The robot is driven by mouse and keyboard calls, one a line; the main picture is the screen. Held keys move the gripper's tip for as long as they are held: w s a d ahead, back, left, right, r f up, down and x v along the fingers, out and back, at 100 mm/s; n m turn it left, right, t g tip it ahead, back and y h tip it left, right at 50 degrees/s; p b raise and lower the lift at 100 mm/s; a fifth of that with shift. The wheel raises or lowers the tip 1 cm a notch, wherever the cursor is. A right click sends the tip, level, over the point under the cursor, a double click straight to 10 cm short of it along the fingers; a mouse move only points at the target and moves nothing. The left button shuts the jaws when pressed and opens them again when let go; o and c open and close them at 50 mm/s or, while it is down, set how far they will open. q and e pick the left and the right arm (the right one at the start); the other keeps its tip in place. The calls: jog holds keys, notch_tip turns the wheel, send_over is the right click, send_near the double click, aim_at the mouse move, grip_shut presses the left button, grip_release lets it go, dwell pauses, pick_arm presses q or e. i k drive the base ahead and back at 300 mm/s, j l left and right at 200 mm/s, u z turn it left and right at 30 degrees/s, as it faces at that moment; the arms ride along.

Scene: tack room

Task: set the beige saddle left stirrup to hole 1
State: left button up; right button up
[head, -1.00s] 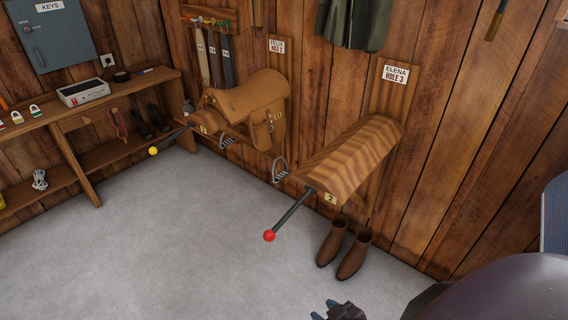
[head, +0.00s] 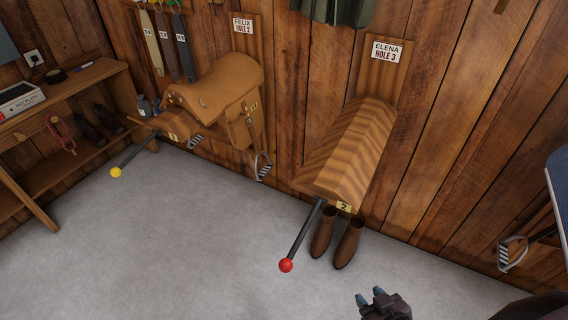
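A tan-beige saddle (head: 215,88) sits on the left wall rack under a sign reading FELIX HOLE 2. I cannot tell for sure whether it is the saddle called beige. One metal stirrup (head: 262,167) hangs at its right side and another stirrup (head: 195,141) shows low at its front. The strap holes are too small to make out. My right gripper (head: 371,295) is at the bottom edge, empty, with its fingertips apart, over the floor and far from the saddle. My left gripper is not in view.
An empty wooden rack (head: 345,150), marked 2, has a pole with a red ball (head: 286,265). Brown boots (head: 348,243) stand below it. Another stirrup (head: 513,252) hangs at the right. A wooden shelf (head: 90,85) stands left. The middle floor (head: 190,250) is clear.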

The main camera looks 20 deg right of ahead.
aim_at(264, 172)
jog(key=i+j+z, duration=0.2)
jog(key=z, duration=0.2)
jog(key=i+j+z, duration=0.15)
jog(key=j+z, duration=0.3)
jog(key=i+j+z, duration=0.15)
jog(key=j+z, duration=0.15)
jog(key=j, duration=0.2)
jog(key=j+z, duration=0.3)
jog(key=j, duration=0.15)
jog(key=i, duration=0.05)
